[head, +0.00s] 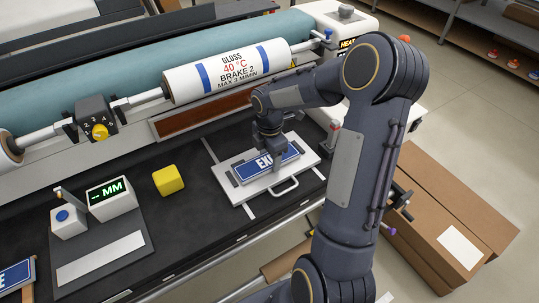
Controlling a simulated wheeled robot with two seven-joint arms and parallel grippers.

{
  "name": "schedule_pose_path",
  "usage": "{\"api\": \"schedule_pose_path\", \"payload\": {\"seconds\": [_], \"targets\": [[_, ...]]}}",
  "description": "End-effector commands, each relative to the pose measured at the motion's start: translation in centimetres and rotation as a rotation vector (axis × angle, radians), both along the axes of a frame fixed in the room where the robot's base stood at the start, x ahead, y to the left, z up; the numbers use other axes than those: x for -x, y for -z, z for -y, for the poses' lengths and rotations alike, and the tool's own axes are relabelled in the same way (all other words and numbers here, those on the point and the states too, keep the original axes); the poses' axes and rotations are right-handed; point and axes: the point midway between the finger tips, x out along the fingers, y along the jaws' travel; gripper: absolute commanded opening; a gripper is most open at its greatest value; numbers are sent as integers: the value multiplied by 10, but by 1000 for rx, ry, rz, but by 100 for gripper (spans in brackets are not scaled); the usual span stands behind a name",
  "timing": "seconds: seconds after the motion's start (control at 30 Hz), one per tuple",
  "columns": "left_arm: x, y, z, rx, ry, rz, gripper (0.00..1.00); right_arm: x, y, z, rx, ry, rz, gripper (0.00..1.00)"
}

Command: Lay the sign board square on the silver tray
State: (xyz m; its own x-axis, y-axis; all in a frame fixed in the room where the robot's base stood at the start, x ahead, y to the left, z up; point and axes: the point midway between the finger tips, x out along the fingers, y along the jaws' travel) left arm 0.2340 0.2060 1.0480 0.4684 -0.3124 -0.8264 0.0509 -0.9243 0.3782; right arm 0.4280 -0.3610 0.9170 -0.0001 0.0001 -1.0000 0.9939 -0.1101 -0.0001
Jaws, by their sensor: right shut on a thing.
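I cannot tell whether the board rests fully on the tray. My left gripper is not in view.
A yellow block (168,180) and a gauge with an "MM" display (111,197) stand left on the black bench. Another blue sign (16,277) lies at the lower left edge. A large roller (228,68) runs behind. Cardboard boxes (450,215) stand right.

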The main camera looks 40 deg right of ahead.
Motion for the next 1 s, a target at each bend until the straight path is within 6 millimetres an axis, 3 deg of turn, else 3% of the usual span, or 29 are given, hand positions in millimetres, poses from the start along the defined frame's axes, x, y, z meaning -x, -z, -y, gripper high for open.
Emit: {"api": "schedule_pose_path", "payload": {"seconds": [0.23, 0.27, 0.43, 0.8, 1.0], "targets": [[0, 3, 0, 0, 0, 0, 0, 0, 4, 0, 0, 0, 0, 31], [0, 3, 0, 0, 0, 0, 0, 0, 4, 0, 0, 0, 0, 57], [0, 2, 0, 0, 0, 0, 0, 0, 3, 0, 0, 0, 0, 78], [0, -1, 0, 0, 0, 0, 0, -1, -5, 0, 0, 1, 3, 78], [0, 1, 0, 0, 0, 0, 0, -1, -40, 0, 2, 0, 7, 78]]}}
